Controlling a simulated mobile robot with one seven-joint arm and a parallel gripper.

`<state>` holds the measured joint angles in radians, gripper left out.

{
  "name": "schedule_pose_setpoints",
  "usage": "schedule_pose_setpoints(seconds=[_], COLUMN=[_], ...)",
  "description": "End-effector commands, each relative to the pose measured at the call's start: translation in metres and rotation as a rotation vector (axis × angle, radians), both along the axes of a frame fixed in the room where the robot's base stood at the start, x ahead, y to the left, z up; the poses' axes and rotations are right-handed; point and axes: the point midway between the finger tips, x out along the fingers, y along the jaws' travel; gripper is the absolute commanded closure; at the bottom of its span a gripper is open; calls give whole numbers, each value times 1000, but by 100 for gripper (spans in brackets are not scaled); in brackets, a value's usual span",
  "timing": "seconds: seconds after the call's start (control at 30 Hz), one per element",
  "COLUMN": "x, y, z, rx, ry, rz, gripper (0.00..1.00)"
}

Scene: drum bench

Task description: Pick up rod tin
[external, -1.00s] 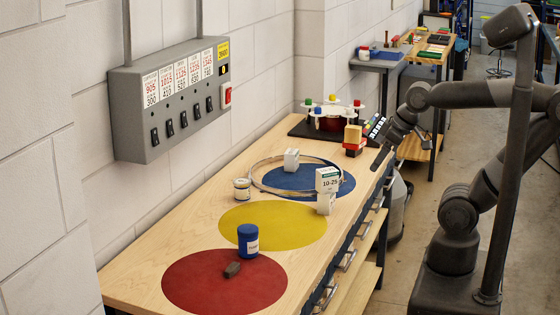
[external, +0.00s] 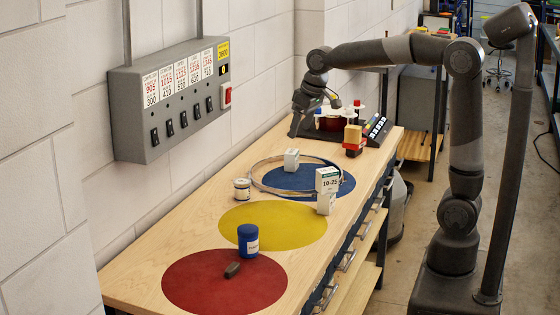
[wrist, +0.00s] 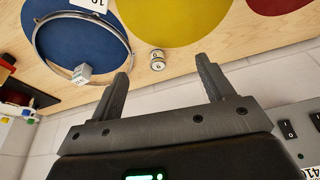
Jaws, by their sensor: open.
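A small round tin (external: 242,189) with a pale label stands on the bench between the yellow and blue circles, near the wall. In the wrist view the tin (wrist: 157,60) shows beyond my fingertips, between them. A blue lidded canister (external: 248,241) stands upright at the edge of the red circle. The labels are too small to read, so I cannot tell for sure which is the rod tin. My gripper (external: 294,132) is open and empty, above the far wall side of the bench, apart from both. It also shows in the wrist view (wrist: 163,72).
A large hoop (external: 258,184) lies around part of the blue circle, beside a white cube (external: 291,159). A white box marked 10-25 (external: 328,181) stands at the blue circle's right edge. A dark small block (external: 232,270) lies on red. A grey switch box (external: 172,100) juts from the wall.

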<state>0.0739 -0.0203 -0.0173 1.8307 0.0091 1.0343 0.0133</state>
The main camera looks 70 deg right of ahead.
Motion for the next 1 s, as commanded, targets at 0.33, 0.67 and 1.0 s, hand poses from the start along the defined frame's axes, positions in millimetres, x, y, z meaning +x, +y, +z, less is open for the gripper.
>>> schedule_pose_setpoints(seconds=[0.33, 0.67, 1.0], x=[110, 187, 207], y=[-32, -62, -70], z=[-49, -115, -151], rx=[7, 13, 14], ry=[89, 159, 180], rz=[-46, -81, -90], gripper=[26, 26, 26])
